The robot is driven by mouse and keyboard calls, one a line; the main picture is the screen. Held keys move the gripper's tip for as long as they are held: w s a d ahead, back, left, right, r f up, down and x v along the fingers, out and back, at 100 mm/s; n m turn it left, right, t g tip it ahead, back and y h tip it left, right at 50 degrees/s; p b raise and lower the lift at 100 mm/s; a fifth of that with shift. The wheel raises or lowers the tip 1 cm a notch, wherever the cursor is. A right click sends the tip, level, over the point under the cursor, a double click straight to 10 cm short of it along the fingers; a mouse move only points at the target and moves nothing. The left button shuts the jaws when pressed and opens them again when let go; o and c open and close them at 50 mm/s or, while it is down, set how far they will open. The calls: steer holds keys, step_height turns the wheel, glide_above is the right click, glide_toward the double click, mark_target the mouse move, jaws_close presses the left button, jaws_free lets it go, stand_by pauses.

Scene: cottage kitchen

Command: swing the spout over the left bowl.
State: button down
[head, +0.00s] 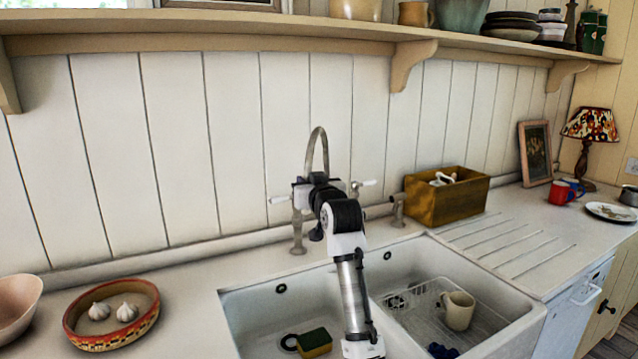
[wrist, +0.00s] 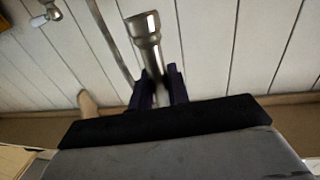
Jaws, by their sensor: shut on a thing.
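The metal tap spout (head: 317,135) arches up above the back of the double sink. Its lower outlet end is hidden behind my arm in the head view. In the wrist view the spout's end (wrist: 147,28) shows as a flared metal tube between my fingers. My gripper (wrist: 160,88) is shut on it, one dark finger on each side. The left bowl (head: 255,308) is the white basin at lower left. The right bowl (head: 500,345) is beside it, past a divider. My arm rises in front of the divider, and I cannot tell which bowl the outlet is over.
A cream mug (head: 458,309) stands in a wire rack in the right bowl. Tap handles (head: 279,199) flank the spout. A wooden box (head: 447,203) stands behind the drainer; a garlic dish (head: 137,334) is left.

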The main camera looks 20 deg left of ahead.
steer(key=shift+a, duration=0.1)
steer(key=c, duration=1.4)
jaws_free()
steer(key=shift+s, duration=0.1)
steer(key=shift+s+d, duration=0.15)
steer(key=shift+d, duration=0.05)
steer(key=b+v, duration=0.4)
steer(key=v, duration=0.9)
steer(key=shift+b, duration=0.35)
steer(key=shift+s+d, duration=0.1)
steer(key=shift+s, duration=0.05)
steer(key=shift+f, duration=0.1)
